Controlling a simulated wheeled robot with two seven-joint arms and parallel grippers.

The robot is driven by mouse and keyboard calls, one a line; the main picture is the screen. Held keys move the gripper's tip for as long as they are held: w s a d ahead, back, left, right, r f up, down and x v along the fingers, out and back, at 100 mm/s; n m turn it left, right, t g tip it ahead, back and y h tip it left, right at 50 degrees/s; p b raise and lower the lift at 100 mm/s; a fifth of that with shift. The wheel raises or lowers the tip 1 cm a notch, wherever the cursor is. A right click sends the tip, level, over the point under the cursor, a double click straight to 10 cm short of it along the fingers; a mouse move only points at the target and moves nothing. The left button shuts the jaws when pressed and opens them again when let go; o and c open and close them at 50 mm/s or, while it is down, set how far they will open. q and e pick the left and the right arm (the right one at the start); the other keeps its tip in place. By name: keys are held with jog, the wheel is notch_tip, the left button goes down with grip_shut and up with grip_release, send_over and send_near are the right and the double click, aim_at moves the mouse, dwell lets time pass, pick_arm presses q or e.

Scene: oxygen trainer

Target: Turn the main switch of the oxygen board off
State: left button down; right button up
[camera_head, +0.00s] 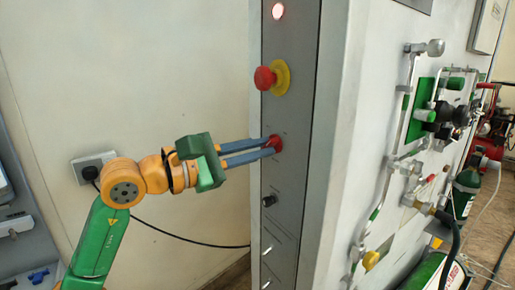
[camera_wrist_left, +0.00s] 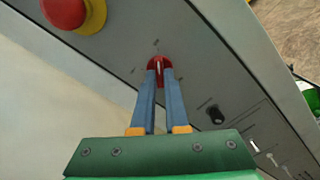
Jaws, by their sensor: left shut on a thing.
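The grey panel of the oxygen board (camera_head: 292,185) stands upright in the middle of the head view. A red rotary switch (camera_head: 277,143) sits on it, below the emergency stop. My left gripper (camera_head: 272,147) reaches in from the left, its blue fingers shut on this red switch. In the left wrist view the switch (camera_wrist_left: 160,66) shows between the fingertips, with a pale bar in its middle; the fingertips hide part of it. I cannot read the labels around it. My right gripper is not in view.
A red emergency stop with yellow collar (camera_head: 272,78) sits above the switch. Pipes and valves (camera_head: 435,115) and green cylinders (camera_head: 466,190) are at right. A wall socket (camera_head: 92,166) is behind my arm.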

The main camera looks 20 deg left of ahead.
pick_arm(q)
jog(key=n, duration=0.6)
jog(key=n+b, duration=0.1)
jog(key=n, duration=1)
jog(key=shift+s+d+f+n, duration=0.1)
jog(key=shift+s+d+n, duration=0.15)
jog(key=shift+n, duration=0.15)
dwell(0.5)
jog(key=c, duration=0.9)
grip_release()
jog(key=shift+w, duration=0.1)
